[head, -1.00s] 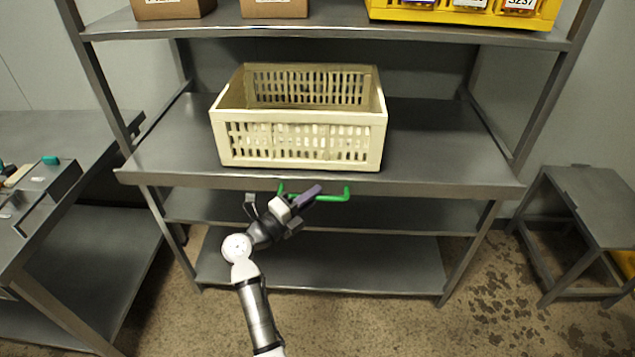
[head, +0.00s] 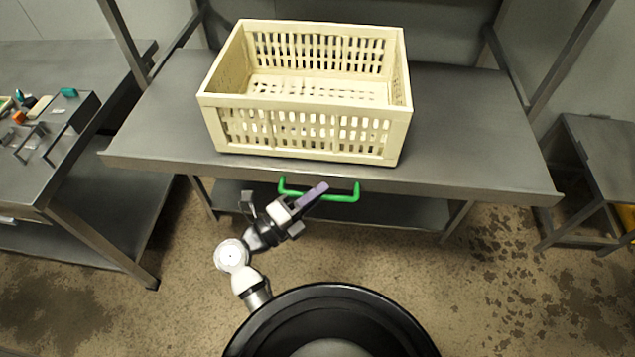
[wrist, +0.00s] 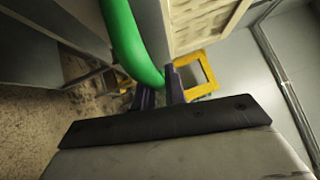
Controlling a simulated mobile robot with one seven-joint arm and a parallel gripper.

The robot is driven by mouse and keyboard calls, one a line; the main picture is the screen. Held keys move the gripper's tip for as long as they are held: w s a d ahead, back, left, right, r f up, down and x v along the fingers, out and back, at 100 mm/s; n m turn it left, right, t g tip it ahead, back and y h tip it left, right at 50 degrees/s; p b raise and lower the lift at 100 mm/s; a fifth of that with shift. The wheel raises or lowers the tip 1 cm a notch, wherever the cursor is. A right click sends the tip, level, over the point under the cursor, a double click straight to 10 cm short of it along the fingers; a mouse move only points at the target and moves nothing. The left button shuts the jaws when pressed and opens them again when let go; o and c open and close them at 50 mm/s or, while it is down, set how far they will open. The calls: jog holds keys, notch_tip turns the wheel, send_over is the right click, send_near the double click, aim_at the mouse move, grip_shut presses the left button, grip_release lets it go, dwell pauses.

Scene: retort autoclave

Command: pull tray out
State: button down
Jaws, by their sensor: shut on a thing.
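The tray (head: 480,160) is a wide grey metal shelf panel with a green handle (head: 340,197) at the middle of its front edge. A cream slatted crate (head: 300,143) stands on it, left of centre. The tray juts toward me, in front of the rack posts. My gripper (head: 316,190) is at the handle with its purple fingers. In the wrist view the green handle (wrist: 130,40) runs down to the fingers (wrist: 160,92), which are shut on it. The exact contact is partly hidden.
A lower grey shelf (head: 335,213) lies under the tray. A grey side table (head: 45,170) with small tools stands at the left. A grey stand (head: 600,140) is at the right. The floor (head: 480,300) before the rack is clear.

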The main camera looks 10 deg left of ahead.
dwell(0.3)
jog(key=c, duration=1.5)
grip_release()
jog(key=shift+o, duration=0.2)
jog(key=b+v, duration=0.4)
jog(key=v, duration=1)
jog(key=shift+d, duration=0.1)
